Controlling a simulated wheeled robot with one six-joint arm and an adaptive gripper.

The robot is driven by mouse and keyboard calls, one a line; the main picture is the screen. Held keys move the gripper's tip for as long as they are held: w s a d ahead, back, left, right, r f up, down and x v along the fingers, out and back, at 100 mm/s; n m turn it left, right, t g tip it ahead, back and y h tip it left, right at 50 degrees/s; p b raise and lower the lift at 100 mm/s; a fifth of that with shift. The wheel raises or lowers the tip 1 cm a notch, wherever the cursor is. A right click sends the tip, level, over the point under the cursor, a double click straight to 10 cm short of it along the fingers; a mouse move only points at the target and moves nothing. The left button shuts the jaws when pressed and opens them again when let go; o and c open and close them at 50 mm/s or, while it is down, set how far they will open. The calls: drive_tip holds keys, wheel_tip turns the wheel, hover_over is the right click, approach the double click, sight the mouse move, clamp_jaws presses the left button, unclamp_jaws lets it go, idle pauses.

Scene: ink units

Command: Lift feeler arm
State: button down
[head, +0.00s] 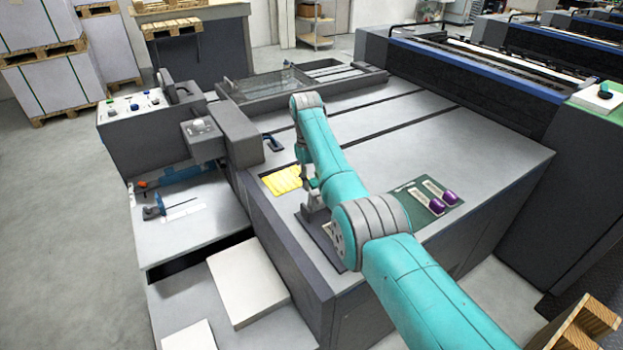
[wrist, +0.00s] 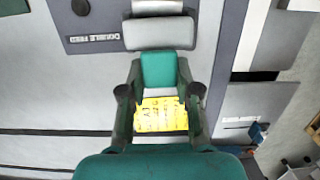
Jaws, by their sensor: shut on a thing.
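In the wrist view, my gripper (wrist: 160,80) has its two dark fingers closed on the sides of a teal block, the grip part of the feeler arm (wrist: 160,68). A grey rounded bar (wrist: 160,33) lies just beyond that block, over a grey plate marked "DOUBLE FEED" (wrist: 92,38). In the head view, my gripper (head: 313,203) points down at the near edge of the machine top, over the dark plate (head: 325,250). My arm hides part of this spot, and the feeler arm is hard to make out there. I cannot tell whether it is raised.
Yellow sheets (head: 281,180) lie beside my gripper. To the right, a green mat (head: 437,209) holds two purple-ended tools (head: 450,197). A grey control box (head: 225,130) rises at the left. The machine top behind is mostly clear.

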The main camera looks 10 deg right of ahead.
drive_tip(key=shift+f, duration=0.1)
drive_tip(key=c, duration=0.8)
unclamp_jaws()
wheel_tip(320, 180, up, 12)
drive_tip(key=w, duration=0.1)
drive_tip(key=shift+w+a, duration=0.3)
